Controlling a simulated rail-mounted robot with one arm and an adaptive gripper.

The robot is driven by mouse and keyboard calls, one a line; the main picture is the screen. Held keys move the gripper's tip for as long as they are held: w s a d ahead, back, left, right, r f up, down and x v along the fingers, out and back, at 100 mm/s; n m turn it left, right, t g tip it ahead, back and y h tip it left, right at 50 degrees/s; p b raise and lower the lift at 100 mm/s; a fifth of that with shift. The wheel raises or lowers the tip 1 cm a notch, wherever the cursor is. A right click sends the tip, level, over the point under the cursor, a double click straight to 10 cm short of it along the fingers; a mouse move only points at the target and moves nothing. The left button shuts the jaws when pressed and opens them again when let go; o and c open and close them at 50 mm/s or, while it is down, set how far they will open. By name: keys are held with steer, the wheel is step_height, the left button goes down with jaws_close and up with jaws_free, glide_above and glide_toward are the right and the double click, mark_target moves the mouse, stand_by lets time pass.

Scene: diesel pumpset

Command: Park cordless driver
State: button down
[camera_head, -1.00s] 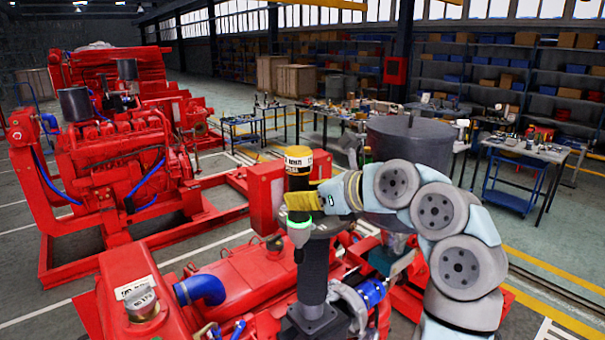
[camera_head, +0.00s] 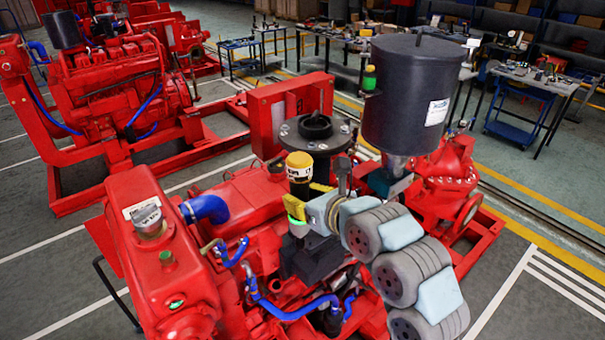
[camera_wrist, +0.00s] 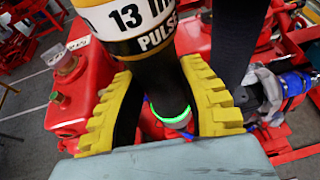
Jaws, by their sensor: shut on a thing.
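The cordless driver (camera_head: 299,172) is black with a yellow cap and a white label band. It stands roughly upright in my gripper (camera_head: 306,205) above the red engine. Just behind the driver is a dark round flange (camera_head: 340,142) with a black ring-shaped cup on top. I cannot tell whether this is the parking place.
A dark grey drum (camera_head: 408,90) with a cone bottom stands close at the right. The red engine (camera_head: 235,205) with blue hoses fills the space below. A red box frame (camera_head: 265,125) stands behind. Tables (camera_head: 530,80) with small items are farther back.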

steer(key=s+f+m+h, duration=0.2)
steer(key=s+f, duration=0.2)
steer(key=f, duration=0.7)
steer(key=s+f+m+t+h, duration=0.1)
steer(key=s+f, duration=0.4)
steer(key=f, duration=0.7)
steer(key=s+f+m+t+h, duration=0.1)
steer(key=s+f+m+h, duration=0.2)
steer(key=f, duration=0.8)
steer(key=shift+s+a+f+m+h, duration=0.15)
steer(key=shift+s+f+m+h, duration=0.2)
steer(key=shift+s+h, duration=0.65)
steer(key=shift+s, duration=0.3)
